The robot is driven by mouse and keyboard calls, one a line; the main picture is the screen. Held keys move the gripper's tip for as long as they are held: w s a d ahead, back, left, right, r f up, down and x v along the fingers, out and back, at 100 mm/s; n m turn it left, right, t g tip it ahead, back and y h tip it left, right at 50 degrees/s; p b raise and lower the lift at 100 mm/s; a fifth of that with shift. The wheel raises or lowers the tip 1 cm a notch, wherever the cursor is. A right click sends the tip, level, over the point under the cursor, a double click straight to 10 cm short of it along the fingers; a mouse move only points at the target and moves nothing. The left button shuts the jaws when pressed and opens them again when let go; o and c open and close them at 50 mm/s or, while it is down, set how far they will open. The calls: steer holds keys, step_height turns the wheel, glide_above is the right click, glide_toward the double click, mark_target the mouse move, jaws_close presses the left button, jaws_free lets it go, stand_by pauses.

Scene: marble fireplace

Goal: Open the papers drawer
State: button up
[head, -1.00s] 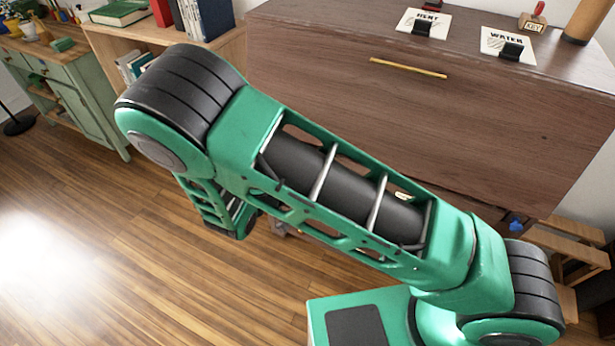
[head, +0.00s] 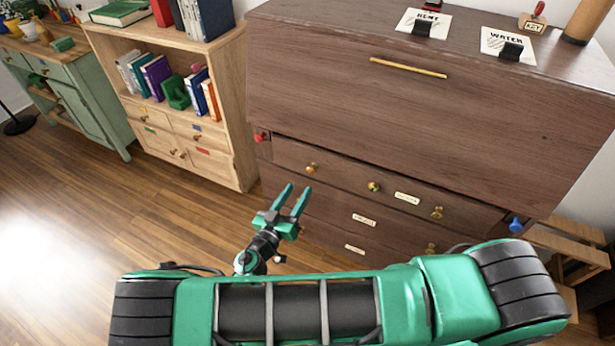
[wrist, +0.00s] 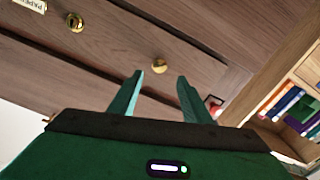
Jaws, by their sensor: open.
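The papers drawer (head: 340,180) is the wide upper drawer under the desk's big front panel and looks shut. It has brass knobs, one at left (head: 312,168), one in the middle (head: 374,186) and one at right (head: 437,212), and a white label (head: 406,197). The label (wrist: 28,5) reads partly as "PAPE" in the wrist view, beside the middle knob (wrist: 75,22). My gripper (head: 298,190) is open and empty, in front of the drawer's left part. In the wrist view the left knob (wrist: 159,66) shows between and beyond my fingertips (wrist: 160,76), apart from them.
Lower labelled drawers (head: 330,220) sit beneath. A red knob (head: 261,137) is at the desk's left side and a blue one (head: 516,224) at its right. A wooden bookcase (head: 240,110) stands close on the left. A brass handle (head: 408,68) crosses the front panel. Floor at left is clear.

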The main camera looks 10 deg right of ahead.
mark_target(310, 172)
steer(key=x, duration=0.7)
steer(key=shift+w+d, duration=0.25)
steer(key=shift+w, duration=0.1)
jaws_close()
